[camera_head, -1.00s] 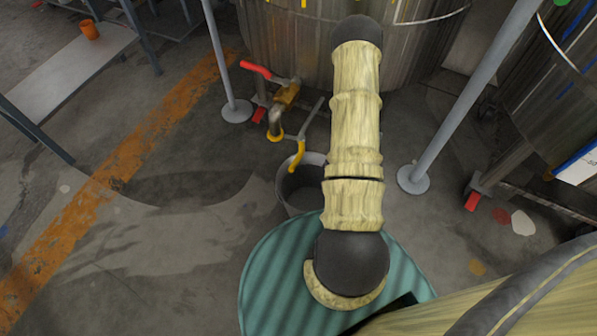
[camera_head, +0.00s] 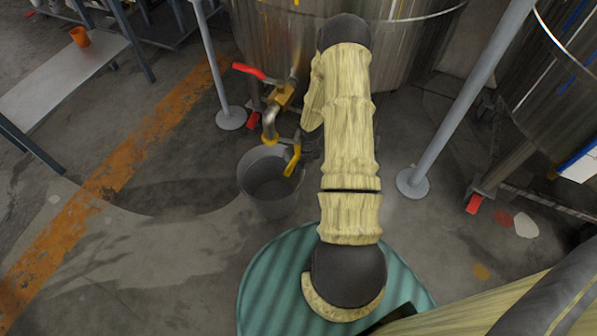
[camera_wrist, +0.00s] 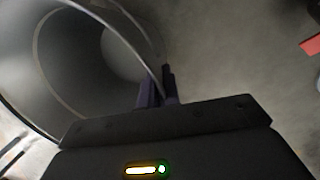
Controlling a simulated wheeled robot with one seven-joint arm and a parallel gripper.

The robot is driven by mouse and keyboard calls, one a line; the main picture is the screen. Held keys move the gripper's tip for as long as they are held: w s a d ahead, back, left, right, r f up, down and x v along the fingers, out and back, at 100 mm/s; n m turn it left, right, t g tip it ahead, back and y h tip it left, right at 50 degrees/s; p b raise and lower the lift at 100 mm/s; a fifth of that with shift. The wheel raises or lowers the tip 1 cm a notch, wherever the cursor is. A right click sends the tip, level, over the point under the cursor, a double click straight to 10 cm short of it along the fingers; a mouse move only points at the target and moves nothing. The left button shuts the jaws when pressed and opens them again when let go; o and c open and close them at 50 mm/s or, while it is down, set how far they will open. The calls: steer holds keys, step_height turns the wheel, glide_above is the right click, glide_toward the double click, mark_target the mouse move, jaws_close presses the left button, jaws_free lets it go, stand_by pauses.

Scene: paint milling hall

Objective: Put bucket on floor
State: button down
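The bucket (camera_head: 270,184) is grey and open-topped. It looks upright in the head view, just left of my arm and below the tap (camera_head: 284,95) with red and yellow handles. In the wrist view the bucket (camera_wrist: 60,60) fills the left side, its inside facing the camera. My gripper (camera_wrist: 158,90) has its dark fingers close together, with the bucket's rim running between them, and appears shut on it. I cannot tell whether the bucket's base touches the floor.
A large metal tank (camera_head: 300,50) stands behind the tap. Grey posts stand on round feet left (camera_head: 230,118) and right (camera_head: 411,182). A low bench (camera_head: 70,72) with an orange cup (camera_head: 79,37) is at upper left. The floor (camera_head: 150,250) at left is clear.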

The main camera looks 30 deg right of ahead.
step_height(320, 180, down, 4)
steer(key=b, duration=0.3)
steer(key=shift+r, duration=0.25)
steer(key=c, duration=1.6)
jaws_free()
steer(key=shift+f, duration=0.1)
steer(key=r+p, duration=0.2)
steer(key=r, duration=0.2)
steer(key=s+d+r+p, duration=0.1)
steer(key=r+p, duration=0.2)
steer(key=r, duration=0.1)
steer(key=r+p, duration=0.2)
steer(key=r, duration=0.2)
steer(key=shift+s+d+p, duration=0.2)
steer(key=shift+p, duration=0.1)
